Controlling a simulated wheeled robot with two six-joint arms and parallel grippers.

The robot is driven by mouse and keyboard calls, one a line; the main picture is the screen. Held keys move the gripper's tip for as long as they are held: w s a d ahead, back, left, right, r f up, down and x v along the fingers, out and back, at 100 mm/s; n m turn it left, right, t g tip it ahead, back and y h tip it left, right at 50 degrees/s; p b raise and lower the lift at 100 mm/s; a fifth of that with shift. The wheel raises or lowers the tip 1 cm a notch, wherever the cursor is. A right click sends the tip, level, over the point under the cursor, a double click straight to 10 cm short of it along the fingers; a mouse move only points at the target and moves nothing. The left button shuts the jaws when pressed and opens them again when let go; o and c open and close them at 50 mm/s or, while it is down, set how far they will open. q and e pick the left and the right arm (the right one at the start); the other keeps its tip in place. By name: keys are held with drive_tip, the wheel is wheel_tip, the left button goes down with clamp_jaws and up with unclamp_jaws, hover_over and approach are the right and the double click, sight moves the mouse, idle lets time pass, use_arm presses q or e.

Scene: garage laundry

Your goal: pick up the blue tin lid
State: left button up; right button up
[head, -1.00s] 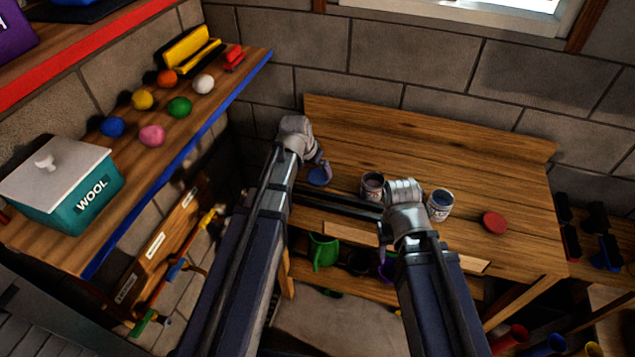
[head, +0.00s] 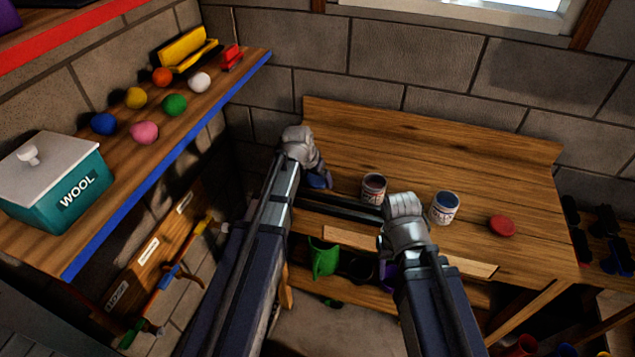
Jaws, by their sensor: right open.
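The blue tin lid (head: 315,182) lies at the left end of the wooden workbench, mostly hidden by my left gripper. Only a bluish patch shows beside the fingers. My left gripper (head: 325,177) points down right at the lid; its jaws are too small and covered to read, and I cannot tell whether they touch it. My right gripper (head: 387,262) is open, low in front of the bench's front edge, its fingers largely hidden by its wrist. A tin with blue contents (head: 444,209) and a tin with dark red contents (head: 374,189) stand upright on the bench.
A red lid (head: 501,226) lies on the workbench (head: 430,150) at the right. A green jug (head: 323,257) stands on the shelf below. At left, a shelf holds several coloured balls and a wool box (head: 55,185). The back of the bench is clear.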

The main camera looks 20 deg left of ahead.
sight(316, 180)
use_arm(q)
drive_tip(key=c, duration=0.9)
drive_tip(key=shift+r, duration=0.15)
wheel_tip(316, 180, up, 10)
drive_tip(key=p, duration=1)
drive_tip(key=shift+f, duration=0.2)
